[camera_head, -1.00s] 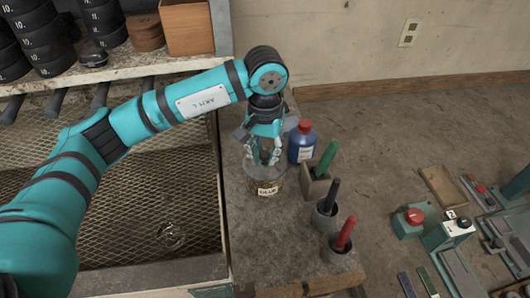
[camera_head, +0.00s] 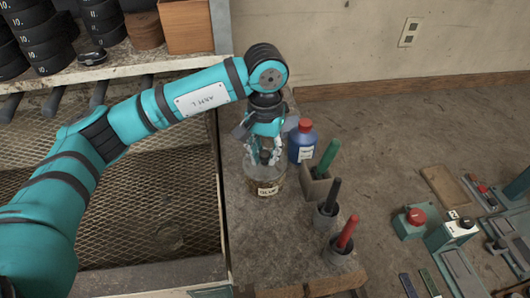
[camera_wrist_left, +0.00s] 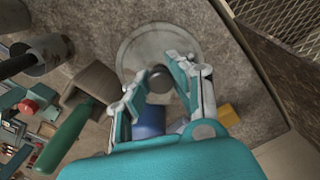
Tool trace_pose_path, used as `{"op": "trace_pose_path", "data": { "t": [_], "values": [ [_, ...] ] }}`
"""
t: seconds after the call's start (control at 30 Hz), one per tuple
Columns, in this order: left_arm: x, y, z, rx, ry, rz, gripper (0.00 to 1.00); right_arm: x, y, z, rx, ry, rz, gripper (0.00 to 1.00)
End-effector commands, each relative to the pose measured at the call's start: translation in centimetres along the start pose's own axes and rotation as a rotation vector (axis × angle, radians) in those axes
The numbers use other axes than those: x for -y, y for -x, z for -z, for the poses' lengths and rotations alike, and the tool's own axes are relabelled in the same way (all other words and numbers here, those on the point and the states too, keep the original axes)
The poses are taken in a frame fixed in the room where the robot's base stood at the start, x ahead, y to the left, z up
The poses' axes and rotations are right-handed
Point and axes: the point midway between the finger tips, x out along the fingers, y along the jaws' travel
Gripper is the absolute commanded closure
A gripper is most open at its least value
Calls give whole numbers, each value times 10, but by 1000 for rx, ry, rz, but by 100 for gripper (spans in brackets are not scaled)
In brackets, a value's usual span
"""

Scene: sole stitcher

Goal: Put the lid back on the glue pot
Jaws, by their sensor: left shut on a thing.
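The glue pot (camera_head: 265,190), a jar with a pale label, stands on the bench top below my left gripper. My left gripper (camera_head: 264,155) points down and is shut on the dark knob of the round, pale lid. The lid (camera_wrist_left: 135,48) shows as a grey disc in the left wrist view, with its knob (camera_wrist_left: 160,80) between the fingertips of the left gripper (camera_wrist_left: 162,84). The lid is at the pot's mouth; I cannot tell whether it is fully seated. The lid hides the pot's inside. My right gripper is not in view.
A blue bottle with a red cap (camera_head: 302,142) stands close to the right of the gripper. A holder with a green-handled tool (camera_head: 327,157) and cups with black (camera_head: 331,200) and red (camera_head: 345,236) handles line the bench's right side. A mesh tray (camera_head: 150,215) lies left.

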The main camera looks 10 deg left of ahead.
Motion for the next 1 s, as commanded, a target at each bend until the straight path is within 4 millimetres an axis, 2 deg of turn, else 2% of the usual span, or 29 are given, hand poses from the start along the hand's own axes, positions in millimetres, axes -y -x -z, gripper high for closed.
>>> {"op": "trace_pose_path", "data": {
  "t": [0.17, 0.2, 0.37, 0.57, 0.73, 1.0],
  "values": [
    [0, 0, 0, 0, 0, 0, 100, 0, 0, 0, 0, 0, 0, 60],
    [0, 0, 0, 0, 0, 0, 74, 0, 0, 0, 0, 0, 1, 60],
    [0, 0, 0, 0, 0, 0, 53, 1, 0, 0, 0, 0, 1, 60],
    [0, 0, 0, 0, 0, 0, 52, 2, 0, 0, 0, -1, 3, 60],
    [0, 0, 0, 0, 0, 0, 30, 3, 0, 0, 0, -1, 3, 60],
    [0, 0, 0, 0, 0, 0, 29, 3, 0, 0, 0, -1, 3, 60]
  ]
}}
